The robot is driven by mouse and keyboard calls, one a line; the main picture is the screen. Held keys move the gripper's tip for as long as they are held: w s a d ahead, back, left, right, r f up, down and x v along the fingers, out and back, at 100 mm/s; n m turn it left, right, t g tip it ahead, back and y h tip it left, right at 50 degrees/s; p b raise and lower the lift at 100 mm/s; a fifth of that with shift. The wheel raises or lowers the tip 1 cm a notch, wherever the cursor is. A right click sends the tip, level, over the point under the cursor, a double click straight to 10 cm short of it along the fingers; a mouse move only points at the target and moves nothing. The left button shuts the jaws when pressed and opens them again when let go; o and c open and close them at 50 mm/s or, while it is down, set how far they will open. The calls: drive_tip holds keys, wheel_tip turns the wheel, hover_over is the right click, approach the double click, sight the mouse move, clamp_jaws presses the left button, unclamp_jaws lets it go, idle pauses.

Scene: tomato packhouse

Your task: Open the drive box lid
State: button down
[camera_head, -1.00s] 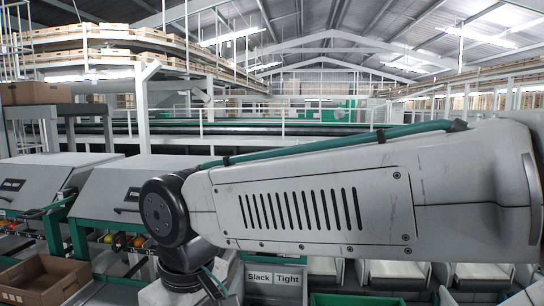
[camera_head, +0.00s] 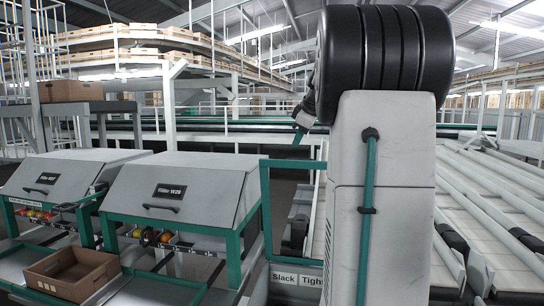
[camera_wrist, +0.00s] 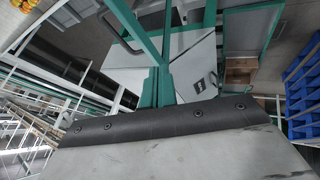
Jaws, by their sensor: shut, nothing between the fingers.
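My gripper shows in the wrist view as two teal fingers (camera_wrist: 160,76) shut together, with nothing between them. They stand past a grey housing with a dark bolted rim. I cannot tell a drive box lid for sure, as my arm hides much of that area.
Two sloped grey filler housings with black handles, the nearer (camera_head: 180,185) and the farther (camera_head: 62,180), stand at the left on teal frames. An open brown carton (camera_head: 75,272) lies before them. Pale conveyor lanes (camera_head: 490,200) run at the right.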

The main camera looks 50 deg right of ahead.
drive_tip(key=s+d, duration=0.2)
drive_tip(key=d, duration=0.4)
drive_tip(key=shift+h, duration=0.3)
drive_tip(key=x, duration=0.9)
drive_tip(key=shift+w+a, duration=0.1)
drive_tip(key=shift+w, duration=0.4)
drive_tip(key=shift+r, duration=0.1)
